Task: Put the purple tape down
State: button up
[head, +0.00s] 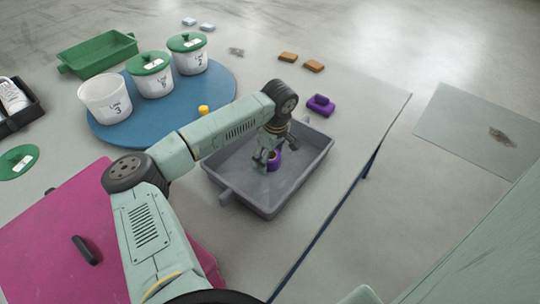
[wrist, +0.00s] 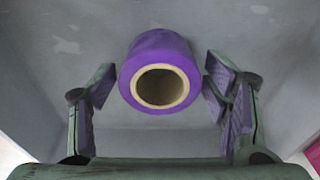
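The purple tape (wrist: 160,48) is a purple roll with a tan core. It is inside the grey tray (head: 227,182), and in the head view it shows as a small purple patch (head: 275,159) beside my fingers. In the wrist view its open core faces the camera. My gripper (wrist: 160,78) is open, with one finger on each side of the roll and a narrow gap at each side. In the head view my gripper (head: 268,158) is low inside the tray, partly hiding the tape. Whether the roll touches the tray floor is hard to tell.
A purple block (head: 321,105) and orange blocks (head: 288,57) lie behind the tray. White tubs (head: 105,99), some with green lids, stand on a blue round mat (head: 215,96). A green tray (head: 97,53) is at the back left. The table edge runs right of the tray.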

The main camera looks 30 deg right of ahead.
jog(key=shift+o, duration=0.2)
jog(key=shift+r, duration=0.25)
notch_tip(320, 180, up, 12)
jog(key=s+b, duration=0.1)
jog(key=b, duration=0.1)
jog(key=shift+s+d+b, duration=0.15)
jog(key=shift+d+b, duration=0.1)
jog(key=shift+b, duration=0.05)
